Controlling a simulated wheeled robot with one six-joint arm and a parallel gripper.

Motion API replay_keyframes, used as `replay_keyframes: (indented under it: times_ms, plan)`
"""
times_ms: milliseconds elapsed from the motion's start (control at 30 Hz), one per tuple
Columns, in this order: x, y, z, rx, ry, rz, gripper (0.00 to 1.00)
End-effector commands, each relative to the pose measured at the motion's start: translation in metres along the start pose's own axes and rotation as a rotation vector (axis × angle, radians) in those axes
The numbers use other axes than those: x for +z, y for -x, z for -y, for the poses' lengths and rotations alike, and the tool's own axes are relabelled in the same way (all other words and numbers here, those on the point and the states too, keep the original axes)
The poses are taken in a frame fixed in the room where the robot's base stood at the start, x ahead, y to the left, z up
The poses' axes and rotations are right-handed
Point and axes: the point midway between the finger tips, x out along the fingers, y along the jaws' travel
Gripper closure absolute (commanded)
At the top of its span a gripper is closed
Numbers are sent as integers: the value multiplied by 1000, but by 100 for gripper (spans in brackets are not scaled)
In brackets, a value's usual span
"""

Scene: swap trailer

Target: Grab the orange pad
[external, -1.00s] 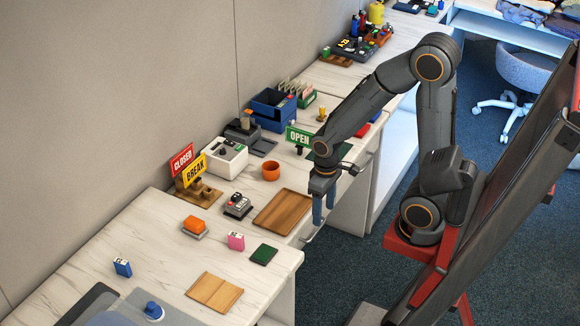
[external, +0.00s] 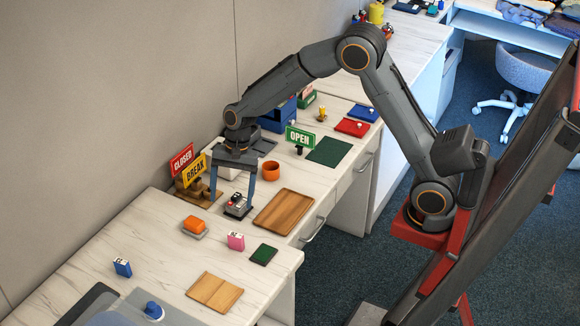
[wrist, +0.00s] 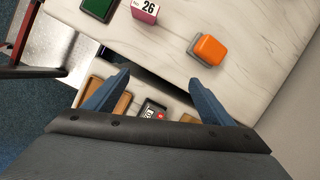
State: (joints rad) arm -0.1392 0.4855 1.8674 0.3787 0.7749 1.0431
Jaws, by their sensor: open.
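The orange pad (external: 194,223) sits on a grey base on the near white counter, left of the pink numbered block. It also shows in the wrist view (wrist: 210,48), at the upper right, beyond my fingertips. My gripper (external: 231,200) is open and empty, pointing down over the counter behind the pad, around the small grey device with red and dark parts (external: 237,206). In the wrist view my two blue fingers (wrist: 160,93) are spread wide apart, with nothing between them but the counter gap and the device below.
A pink numbered block (external: 236,241) and a green pad (external: 263,254) stand right of the orange pad. A wooden tray (external: 283,212) lies right of my gripper. The CLOSED sign (external: 181,160) and BREAK sign (external: 194,171) stand close to its left. Counter around the orange pad is clear.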

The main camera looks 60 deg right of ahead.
Motion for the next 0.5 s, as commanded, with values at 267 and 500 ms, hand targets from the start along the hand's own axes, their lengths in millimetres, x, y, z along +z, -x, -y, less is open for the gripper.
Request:
replay_keyframes:
  times_ms: [267,500]
  plan:
    - [37,-8,84,-24,-383,111,23]
    - [44,-25,93,-20,-434,127,23]
